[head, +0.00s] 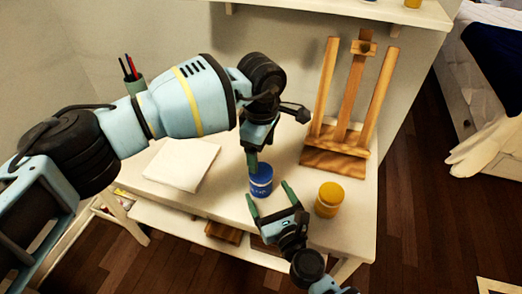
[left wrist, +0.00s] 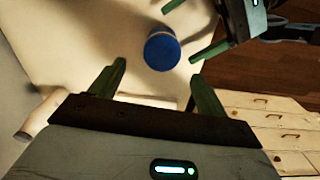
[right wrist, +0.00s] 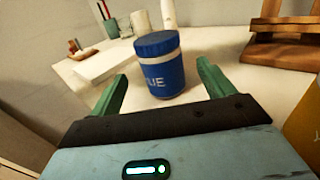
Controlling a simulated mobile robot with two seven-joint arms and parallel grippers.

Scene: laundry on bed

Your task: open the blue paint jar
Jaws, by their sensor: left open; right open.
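The blue paint jar (head: 261,181) stands upright on the white table with its blue lid on. It also shows in the left wrist view (left wrist: 162,50) from above and in the right wrist view (right wrist: 160,72), where part of its label is readable. My left gripper (head: 252,165) is above and beside the jar, pointing down; its open fingers (left wrist: 160,80) are empty. My right gripper (head: 268,194) is low in front of the jar. Its open fingers (right wrist: 162,80) point toward the jar, which stands beyond the fingertips, apart from them.
A yellow jar (head: 329,200) stands to the right of my right gripper. A wooden easel (head: 335,163) stands at the back right. A white pad or canvas (head: 182,164) lies on the left of the table (head: 222,205). A cup with brushes (head: 133,82) stands farther back.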

